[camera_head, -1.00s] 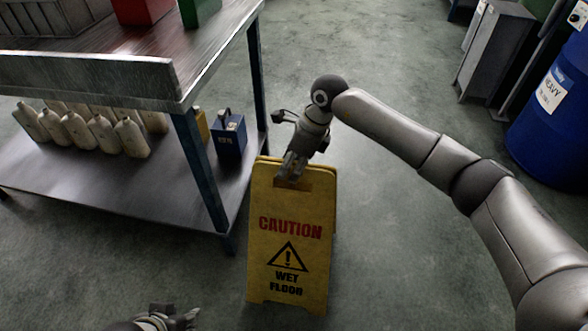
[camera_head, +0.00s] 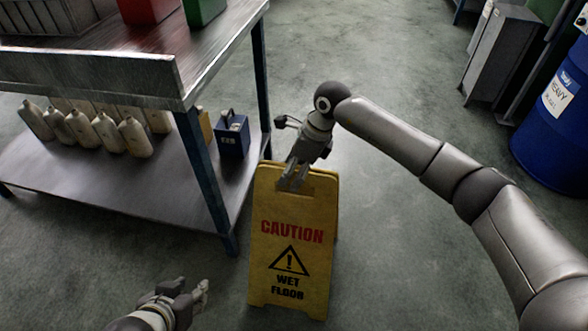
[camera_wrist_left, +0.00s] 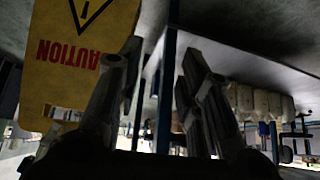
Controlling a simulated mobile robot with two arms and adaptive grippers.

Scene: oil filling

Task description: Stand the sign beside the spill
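The yellow caution sign (camera_head: 290,240) is upright between the workbench and my right arm, its printed face towards me. A second panel shows behind its right edge. I cannot tell whether its feet touch the floor. My right gripper (camera_head: 292,180) has its fingers at the handle slot in the sign's top and looks shut on it. My left gripper (camera_head: 202,294) is low in the picture, left of the sign and apart from it. In the left wrist view its fingers (camera_wrist_left: 158,85) are spread and empty, with the sign (camera_wrist_left: 75,50) upside down at left. I cannot make out a spill.
A metal workbench (camera_head: 100,75) stands at left, with several pale bottles (camera_head: 105,130) and a blue box (camera_head: 232,138) on its lower shelf. A blue drum (camera_head: 553,140) and a grey cabinet (camera_head: 497,55) are at right. The floor behind the sign is clear.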

